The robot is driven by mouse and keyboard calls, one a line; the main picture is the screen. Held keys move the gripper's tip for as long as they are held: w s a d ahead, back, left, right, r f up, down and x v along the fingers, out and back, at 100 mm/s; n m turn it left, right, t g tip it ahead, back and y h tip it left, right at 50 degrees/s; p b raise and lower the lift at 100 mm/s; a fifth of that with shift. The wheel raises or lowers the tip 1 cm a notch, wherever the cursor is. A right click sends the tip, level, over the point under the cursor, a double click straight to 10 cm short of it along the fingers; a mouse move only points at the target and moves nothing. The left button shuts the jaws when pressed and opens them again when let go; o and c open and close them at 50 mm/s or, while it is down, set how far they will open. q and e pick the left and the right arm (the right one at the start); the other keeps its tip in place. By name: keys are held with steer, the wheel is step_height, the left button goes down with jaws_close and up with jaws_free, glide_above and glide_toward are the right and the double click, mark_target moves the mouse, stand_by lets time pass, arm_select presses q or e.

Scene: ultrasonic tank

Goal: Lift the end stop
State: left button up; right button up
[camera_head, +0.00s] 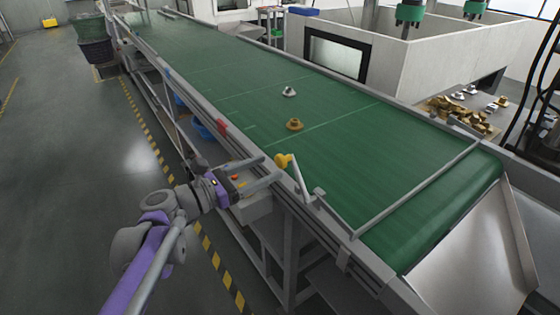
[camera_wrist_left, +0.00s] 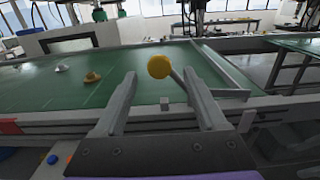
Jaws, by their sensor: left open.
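The end stop is a grey bar (camera_head: 415,190) lying low across the green conveyor belt near its discharge end. A grey lever with a round yellow knob (camera_head: 283,160) stands at the belt's near side rail. The knob (camera_wrist_left: 159,66) also shows in the left wrist view, framed between the fingertips. My left gripper (camera_head: 270,169) is open, its fingers pointing at the knob from the near side. I cannot tell whether the knob is between the fingers or just beyond them. The end stop (camera_wrist_left: 222,72) shows at right in the wrist view. My right gripper is out of view.
A brass part (camera_head: 294,125) and a silver part (camera_head: 289,92) sit on the green belt (camera_head: 240,80). A metal chute (camera_head: 480,260) slopes from the belt's end. Brass pieces (camera_head: 462,112) lie on a table behind. The floor at left is clear.

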mark_target(278, 163)
arm_select(q)
steer(key=x, duration=0.5)
steer(key=shift+w+d, duration=0.1)
steer(key=shift+d, duration=0.05)
jaws_close()
stand_by(1.3)
